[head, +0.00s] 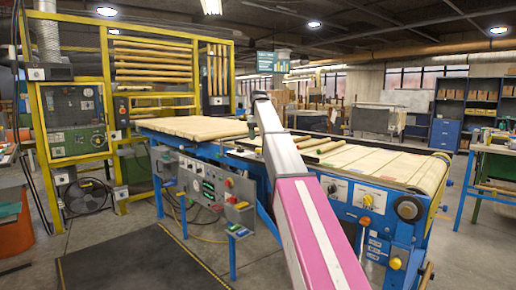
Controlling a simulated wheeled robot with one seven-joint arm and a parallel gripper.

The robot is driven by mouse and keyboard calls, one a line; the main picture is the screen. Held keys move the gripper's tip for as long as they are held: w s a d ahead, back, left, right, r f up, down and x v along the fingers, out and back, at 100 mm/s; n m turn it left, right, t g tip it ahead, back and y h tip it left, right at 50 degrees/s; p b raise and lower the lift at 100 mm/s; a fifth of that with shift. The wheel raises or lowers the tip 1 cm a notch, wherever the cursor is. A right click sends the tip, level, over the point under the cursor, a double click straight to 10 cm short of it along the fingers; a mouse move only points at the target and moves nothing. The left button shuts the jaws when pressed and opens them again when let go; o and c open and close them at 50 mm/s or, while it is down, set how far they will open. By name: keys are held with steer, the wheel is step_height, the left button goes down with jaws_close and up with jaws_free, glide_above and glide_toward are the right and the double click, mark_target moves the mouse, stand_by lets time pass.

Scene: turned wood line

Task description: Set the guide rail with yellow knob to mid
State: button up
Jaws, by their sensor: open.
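A yellow knob (367,201) sits on the white control panel (340,190) at the near side of the blue conveyor. A second round yellow knob (396,263) is lower down, at the conveyor's near right corner. I cannot tell which of them belongs to the guide rail, and the rail and its setting are not clearly made out. My pink and grey arm (310,215) rises from the bottom right and crosses in front of the conveyor, hiding part of it.
Turned wood pieces (323,147) lie across the conveyor belt (400,167). A grey box (205,183) with buttons and a red knob hangs under the left section. A yellow frame (107,110) stands at left. A dark mat (140,262) covers open floor in front.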

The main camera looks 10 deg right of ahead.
steer(key=shift+f, duration=2.8)
jaws_close()
steer(key=w+d, duration=0.3)
steer(key=d, duration=0.2)
steer(key=shift+w, duration=0.35)
jaws_free()
steer(key=shift+s+a, duration=0.1)
steer(key=shift+r, duration=0.1)
step_height(320, 180, up, 11)
